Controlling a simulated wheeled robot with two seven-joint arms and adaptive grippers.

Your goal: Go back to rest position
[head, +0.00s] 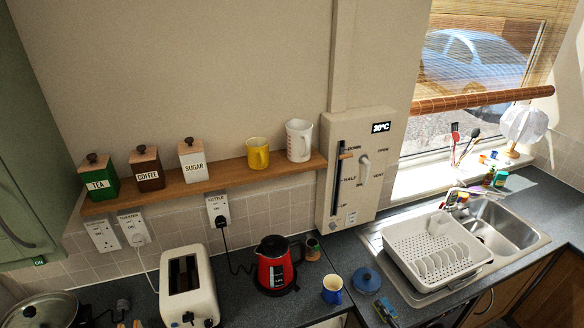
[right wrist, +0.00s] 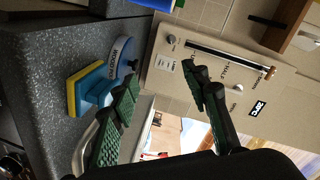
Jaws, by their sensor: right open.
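My right gripper (right wrist: 163,82) shows in the right wrist view with its two green-padded fingers wide apart. Nothing is between the fingers. In that view the fingers point towards the counter and the beige wall control box (right wrist: 215,60). My left gripper is not in view.
The grey counter carries a toaster (head: 188,285), a red kettle (head: 273,262), a blue mug (head: 332,289) and a blue round item (head: 366,280). A white dish rack (head: 430,245) stands by the sink (head: 500,222). A wooden shelf (head: 225,178) holds canisters and mugs.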

